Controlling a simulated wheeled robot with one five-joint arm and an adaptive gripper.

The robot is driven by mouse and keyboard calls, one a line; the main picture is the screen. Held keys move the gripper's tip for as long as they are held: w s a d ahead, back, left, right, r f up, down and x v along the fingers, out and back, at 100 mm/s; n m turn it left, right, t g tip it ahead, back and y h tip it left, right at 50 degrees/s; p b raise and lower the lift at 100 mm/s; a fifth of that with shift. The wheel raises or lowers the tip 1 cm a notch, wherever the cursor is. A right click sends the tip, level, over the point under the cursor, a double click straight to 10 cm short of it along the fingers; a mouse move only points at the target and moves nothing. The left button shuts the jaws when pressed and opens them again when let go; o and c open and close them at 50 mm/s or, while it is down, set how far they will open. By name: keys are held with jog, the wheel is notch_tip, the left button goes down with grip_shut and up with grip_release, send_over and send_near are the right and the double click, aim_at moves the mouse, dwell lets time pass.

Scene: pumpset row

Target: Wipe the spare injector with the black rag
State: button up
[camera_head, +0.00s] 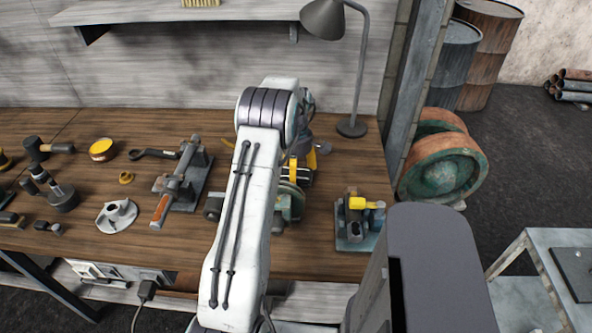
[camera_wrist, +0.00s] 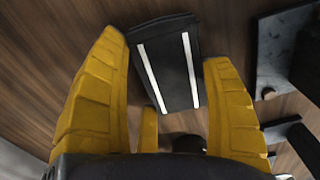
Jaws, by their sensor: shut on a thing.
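My gripper (camera_wrist: 166,65) has its two yellow fingers on either side of a flat black piece with two white stripes, which looks like the folded black rag (camera_wrist: 174,75). The gripper is shut on it, above the wooden bench. In the head view my arm hides most of the gripper and the rag; only some yellow (camera_head: 300,174) shows beside the arm. A long grey tool with an orange end, possibly the spare injector (camera_head: 178,187), lies on a grey plate left of my arm. I cannot tell for sure that it is the injector.
The wooden bench (camera_head: 95,250) carries a round yellow tin (camera_head: 102,149), a wrench (camera_head: 155,154), a grey flanged part (camera_head: 117,215) and a dark mallet (camera_head: 45,148). A lamp (camera_head: 352,128) stands at the back right. A small yellow-topped fixture (camera_head: 360,222) sits near the right edge.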

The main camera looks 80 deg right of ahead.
jog(key=shift+r, duration=0.15)
dwell(0.3)
jog(key=shift+r+p, duration=2.1)
jog(key=shift+r, duration=0.8)
